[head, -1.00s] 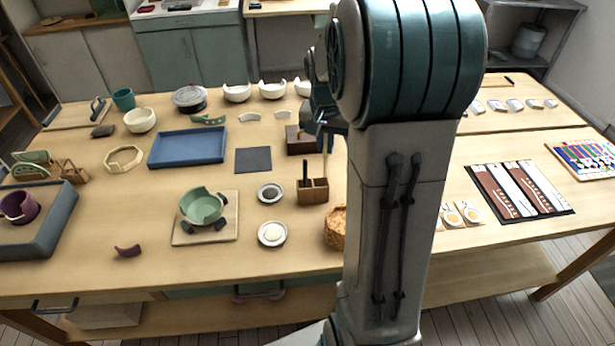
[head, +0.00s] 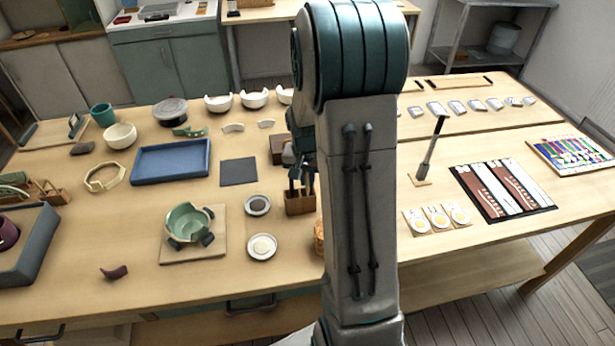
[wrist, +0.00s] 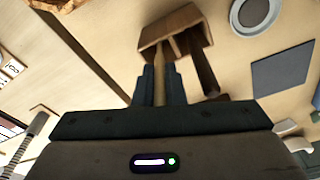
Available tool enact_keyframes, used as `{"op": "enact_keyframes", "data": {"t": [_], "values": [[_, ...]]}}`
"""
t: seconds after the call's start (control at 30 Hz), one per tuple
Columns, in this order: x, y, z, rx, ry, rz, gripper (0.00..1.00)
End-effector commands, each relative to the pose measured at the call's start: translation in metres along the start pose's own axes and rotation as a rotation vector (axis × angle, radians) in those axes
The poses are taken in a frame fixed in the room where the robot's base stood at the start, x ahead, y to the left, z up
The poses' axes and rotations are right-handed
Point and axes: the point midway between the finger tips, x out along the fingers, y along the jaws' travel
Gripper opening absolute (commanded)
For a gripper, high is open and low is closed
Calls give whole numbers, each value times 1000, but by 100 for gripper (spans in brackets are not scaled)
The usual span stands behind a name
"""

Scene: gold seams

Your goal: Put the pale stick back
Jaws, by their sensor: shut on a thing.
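The wooden holder (head: 299,203) with its compartments stands on the table just left of my arm in the head view. It also shows at the top of the wrist view (wrist: 182,20). A dark stick (wrist: 204,76) stands in one compartment. My gripper (wrist: 161,84) is shut on the pale stick (wrist: 159,80), which points toward the holder beside the dark stick. The far end of the pale stick meets the holder's opening; I cannot tell how deep it sits. In the head view my gripper (head: 308,182) is at the holder, partly hidden by my arm.
Two small dishes (head: 262,246) and a dark square mat (head: 239,172) lie left of the holder. A woven basket (head: 319,236) is close by at its front right, mostly behind my arm. A cracked green bowl (head: 187,222) stands on a board further left.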

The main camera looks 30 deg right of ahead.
Motion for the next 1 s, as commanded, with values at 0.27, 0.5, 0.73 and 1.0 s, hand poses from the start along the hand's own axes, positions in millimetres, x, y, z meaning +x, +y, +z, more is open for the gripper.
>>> {"op": "enact_keyframes", "data": {"t": [0.27, 0.5, 0.73, 1.0], "values": [[4, 0, 0, 1, 0, 0, 0], [2, 0, 0, 1, 1, 0, 19], [-4, 0, -1, 1, 2, -1, 19], [-56, -1, -2, 2, 7, -3, 19]]}}
